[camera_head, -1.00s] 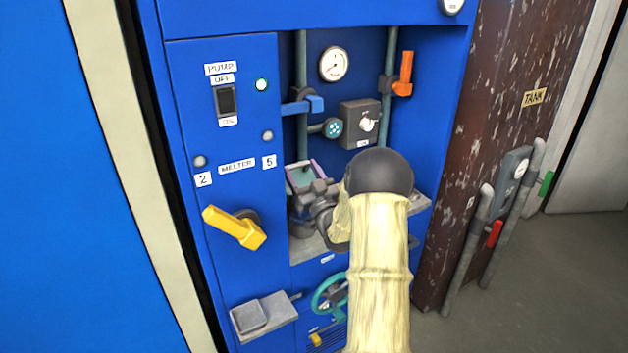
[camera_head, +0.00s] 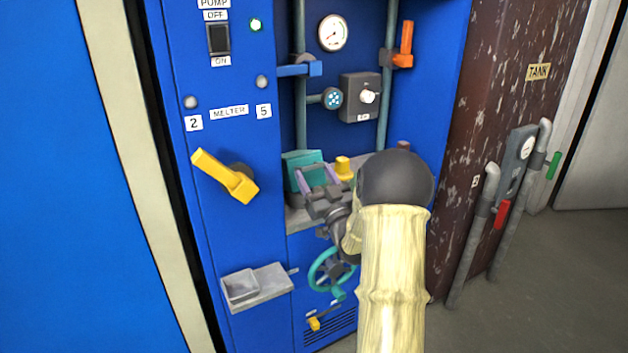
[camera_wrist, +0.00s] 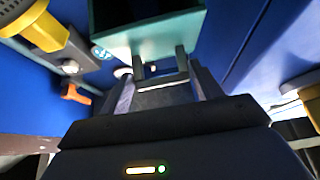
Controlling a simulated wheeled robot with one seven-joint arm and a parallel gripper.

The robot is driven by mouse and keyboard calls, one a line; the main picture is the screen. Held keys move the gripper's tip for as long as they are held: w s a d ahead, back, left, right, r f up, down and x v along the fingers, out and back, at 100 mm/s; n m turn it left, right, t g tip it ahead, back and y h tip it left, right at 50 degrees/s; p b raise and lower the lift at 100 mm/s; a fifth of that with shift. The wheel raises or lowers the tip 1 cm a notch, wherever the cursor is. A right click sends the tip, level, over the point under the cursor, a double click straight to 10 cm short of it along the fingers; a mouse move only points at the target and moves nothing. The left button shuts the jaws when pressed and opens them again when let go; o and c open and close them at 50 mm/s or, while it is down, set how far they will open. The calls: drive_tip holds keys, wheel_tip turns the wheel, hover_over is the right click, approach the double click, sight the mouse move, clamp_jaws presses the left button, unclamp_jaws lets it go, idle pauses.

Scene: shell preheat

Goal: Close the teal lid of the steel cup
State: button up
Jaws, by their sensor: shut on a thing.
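The teal lid (camera_head: 302,160) shows above the shelf in the melter's recess, tilted up rather than level. In the wrist view the lid (camera_wrist: 150,32) fills the top middle, just beyond my fingers, with a dark grey bar and posts on its near side. My gripper (camera_head: 318,180) is at the lid's near right side, its lilac-grey fingers to either side of that grey part. In the wrist view my gripper (camera_wrist: 162,88) is shut on this part, which appears to be the lid's handle. The steel cup (camera_head: 294,199) is mostly hidden below the lid and behind my gripper.
The shelf (camera_head: 298,219) runs along the recess, with a yellow object (camera_head: 343,168) right of the lid. A yellow lever (camera_head: 225,177) juts out at the left. A teal handwheel (camera_head: 318,274) and a small grey tray (camera_head: 270,287) are below.

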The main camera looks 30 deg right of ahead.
sight(317, 166)
wheel_tip(317, 166, down, 6)
drive_tip(key=s+t+b, duration=0.1)
drive_tip(key=t+b, duration=0.3)
drive_tip(key=b, duration=0.7)
drive_tip(key=shift+f, duration=0.25)
drive_tip(key=shift+a, duration=0.1)
drive_tip(key=o, duration=1.4)
drive_tip(key=shift+s, duration=0.1)
drive_tip(key=shift+r, duration=0.1)
wheel_tip(317, 166, up, 10)
drive_tip(key=p, duration=0.4)
